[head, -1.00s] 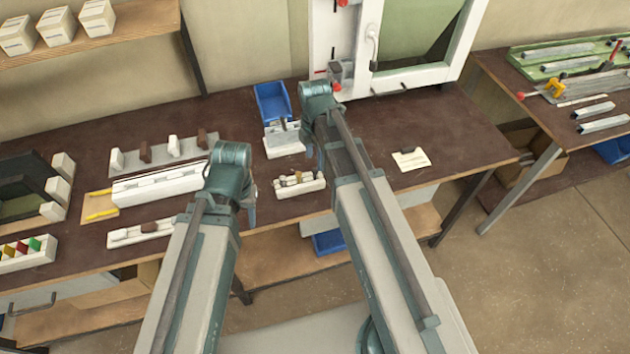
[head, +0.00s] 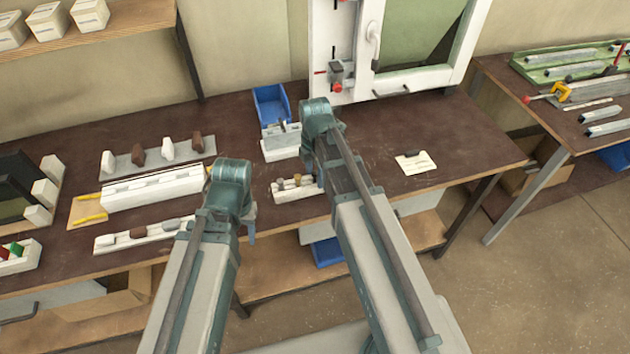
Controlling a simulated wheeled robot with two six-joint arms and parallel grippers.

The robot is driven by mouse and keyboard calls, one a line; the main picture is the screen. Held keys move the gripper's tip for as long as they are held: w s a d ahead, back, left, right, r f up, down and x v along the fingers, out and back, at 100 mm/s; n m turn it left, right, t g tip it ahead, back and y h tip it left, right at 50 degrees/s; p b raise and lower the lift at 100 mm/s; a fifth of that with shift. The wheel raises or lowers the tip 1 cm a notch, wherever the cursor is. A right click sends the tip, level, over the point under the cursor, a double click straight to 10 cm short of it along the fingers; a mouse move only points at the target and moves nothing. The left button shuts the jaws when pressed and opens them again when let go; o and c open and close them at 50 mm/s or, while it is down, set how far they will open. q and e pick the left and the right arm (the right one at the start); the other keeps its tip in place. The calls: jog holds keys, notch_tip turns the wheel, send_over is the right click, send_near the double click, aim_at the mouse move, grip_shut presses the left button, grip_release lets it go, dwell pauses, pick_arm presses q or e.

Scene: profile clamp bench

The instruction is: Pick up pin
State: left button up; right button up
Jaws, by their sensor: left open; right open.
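A small white block (head: 282,196) on the bench holds a few small upright pieces, among them a brass-coloured one (head: 297,180). They may be pins, but they are too small to tell for certain. My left gripper (head: 251,226) hangs at the bench's front edge, left of and in front of this block. It is open and empty. My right gripper (head: 307,164) is just behind and right of the block, open, and largely hidden by its own arm.
A blue bin (head: 271,104) and a white fixture (head: 280,148) stand behind the block. A long white rail (head: 150,188) and a holder strip (head: 125,240) lie to the left. A white card (head: 415,163) lies to the right, where the bench is mostly clear.

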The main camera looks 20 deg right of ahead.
grip_shut()
jog(key=shift+r, duration=0.1)
dwell(0.3)
